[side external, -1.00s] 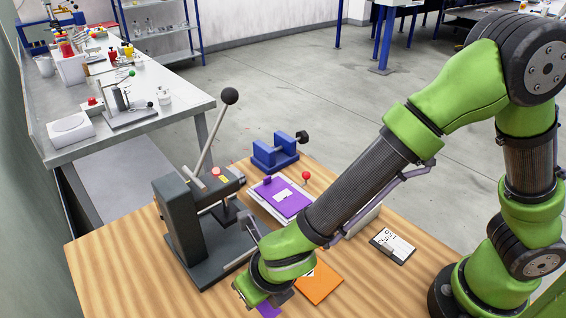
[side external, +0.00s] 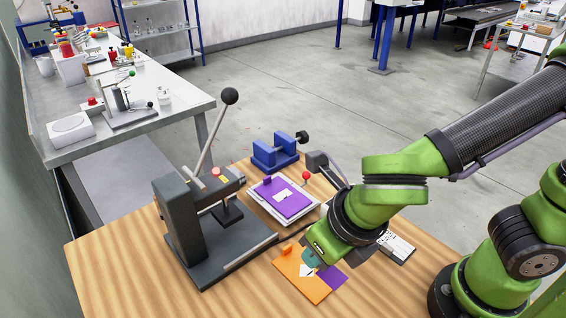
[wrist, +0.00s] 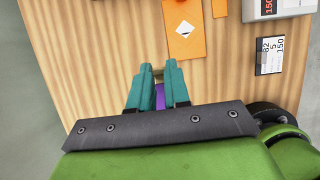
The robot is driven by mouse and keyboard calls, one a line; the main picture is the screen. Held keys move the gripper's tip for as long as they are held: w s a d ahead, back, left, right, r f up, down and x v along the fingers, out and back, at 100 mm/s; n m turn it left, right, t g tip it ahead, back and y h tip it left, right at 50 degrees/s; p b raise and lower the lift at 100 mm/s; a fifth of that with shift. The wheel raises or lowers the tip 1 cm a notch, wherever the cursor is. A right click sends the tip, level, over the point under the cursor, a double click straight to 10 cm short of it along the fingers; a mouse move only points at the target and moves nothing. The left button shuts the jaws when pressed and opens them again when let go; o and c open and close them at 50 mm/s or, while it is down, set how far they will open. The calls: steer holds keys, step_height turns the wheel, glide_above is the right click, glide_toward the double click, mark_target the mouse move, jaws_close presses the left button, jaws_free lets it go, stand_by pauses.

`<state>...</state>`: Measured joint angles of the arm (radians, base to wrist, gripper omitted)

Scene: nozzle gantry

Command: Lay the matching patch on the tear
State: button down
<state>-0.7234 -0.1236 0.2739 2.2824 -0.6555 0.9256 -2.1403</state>
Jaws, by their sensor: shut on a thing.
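My gripper (side external: 311,259) has teal fingers and is shut on a purple patch (side external: 333,277) above the near part of the wooden table. In the wrist view the fingers (wrist: 158,72) stand close together with a strip of the purple patch (wrist: 160,97) between them. An orange sheet (side external: 313,291) lies just under and beside the gripper; it has a white mark, diamond-shaped in the wrist view (wrist: 185,29). A purple sheet (side external: 289,207) with a white tear (side external: 283,196) lies on a white board farther back. The gripper is nearer the camera than that sheet.
A dark lever press (side external: 190,225) stands left of the sheets. A blue clamp-like block (side external: 275,152) and a red-knobbed post (side external: 306,176) are behind. A number card (side external: 397,246) lies to the right. The table's front left is clear.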

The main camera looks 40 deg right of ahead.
steer(key=r, duration=0.5)
steer(key=shift+w+r, duration=0.1)
steer(key=shift+w, duration=0.15)
steer(key=w+d+r+m+g+h, duration=0.15)
steer(key=w+d+m+h, duration=0.25)
steer(key=w+m, duration=0.7)
steer(key=m+g+y, duration=0.3)
steer(key=m+g, duration=0.5)
steer(key=m, duration=1.5)
glide_above(299, 205)
steer(key=w, duration=0.1)
step_height(299, 205, down, 12)
steer(key=shift+t, duration=0.25)
steer(key=shift+w+a+f, duration=0.1)
steer(key=shift+w+f, duration=0.05)
steer(key=shift+f, duration=1.3)
steer(key=shift+w+a+f, duration=0.1)
steer(key=shift+f, duration=1.35)
steer(key=shift+f, duration=0.8)
steer(key=c, duration=1)
jaws_free()
steer(key=shift+r, duration=0.1)
